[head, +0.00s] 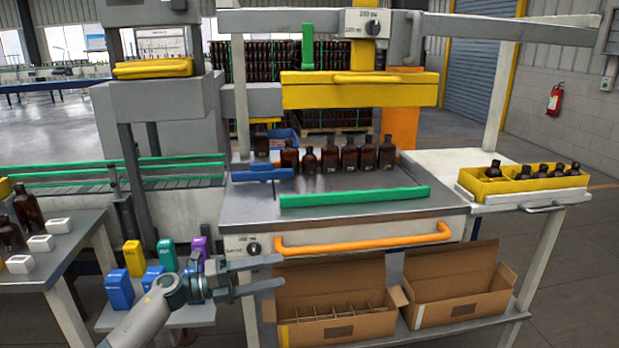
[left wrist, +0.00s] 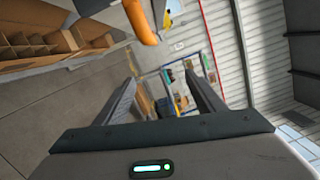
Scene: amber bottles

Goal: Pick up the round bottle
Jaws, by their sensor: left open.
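Several dark amber bottles stand upright in a row on the grey metal worktop (head: 240,200). One short, round-shouldered bottle (head: 310,160) stands among taller ones, such as a taller bottle (head: 349,155) to its right; I cannot tell for sure which one is the round bottle. My left gripper (head: 282,272) is open and empty, in front of the worktop and below its level, well away from the bottles. Its two fingers also show in the left wrist view (left wrist: 167,92), with no bottle between them. My right gripper is not in view.
A green rail (head: 355,197) and an orange handle (head: 362,243) run along the worktop's front. A blue clamp-like part (head: 262,173) sits at its left. A yellow beam (head: 360,90) hangs above the bottles. Open cardboard boxes (head: 335,331) stand below. A yellow crate (head: 520,184) of bottles is at right.

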